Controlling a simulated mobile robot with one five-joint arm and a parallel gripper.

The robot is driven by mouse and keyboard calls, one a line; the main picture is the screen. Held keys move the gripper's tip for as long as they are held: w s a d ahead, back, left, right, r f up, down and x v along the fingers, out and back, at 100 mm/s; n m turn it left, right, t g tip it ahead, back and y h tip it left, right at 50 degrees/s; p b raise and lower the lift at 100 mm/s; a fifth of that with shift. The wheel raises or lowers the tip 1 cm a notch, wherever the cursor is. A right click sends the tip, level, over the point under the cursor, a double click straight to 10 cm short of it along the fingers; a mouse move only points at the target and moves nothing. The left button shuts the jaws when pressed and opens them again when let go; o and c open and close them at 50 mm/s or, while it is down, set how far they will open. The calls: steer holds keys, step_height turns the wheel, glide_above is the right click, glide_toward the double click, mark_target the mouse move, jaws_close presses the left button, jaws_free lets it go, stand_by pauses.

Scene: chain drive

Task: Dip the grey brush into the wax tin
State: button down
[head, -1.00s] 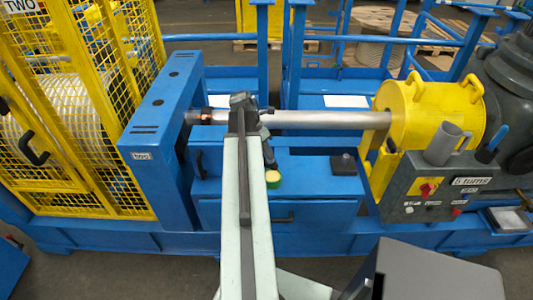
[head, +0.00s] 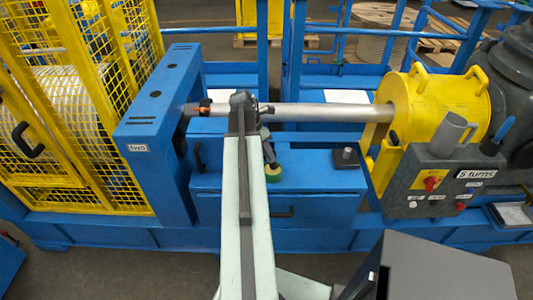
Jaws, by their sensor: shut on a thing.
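My gripper (head: 266,138) is at the end of my pale arm, above the blue cabinet, and is partly hidden by the arm. It is shut on the grey brush (head: 270,156), a small dark shape pointing down. The wax tin (head: 274,175), small, round and green, sits on the cabinet top directly below the brush. The brush's lower end overlaps the tin's opening in the head view and covers most of the yellow wax. I cannot tell how deep the brush is or whether it touches the wax.
A long metal shaft (head: 330,112) runs behind my gripper from the blue frame (head: 165,105) to the yellow drum (head: 440,105). A black block (head: 346,158) stands right of the tin. A control box (head: 433,185) with a grey cup (head: 447,135) is farther right.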

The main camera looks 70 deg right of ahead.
steer(key=shift+f+b, duration=0.4)
stand_by(1.2)
step_height(320, 180, up, 7)
steer(key=p, duration=0.7)
steer(key=shift+r, duration=0.1)
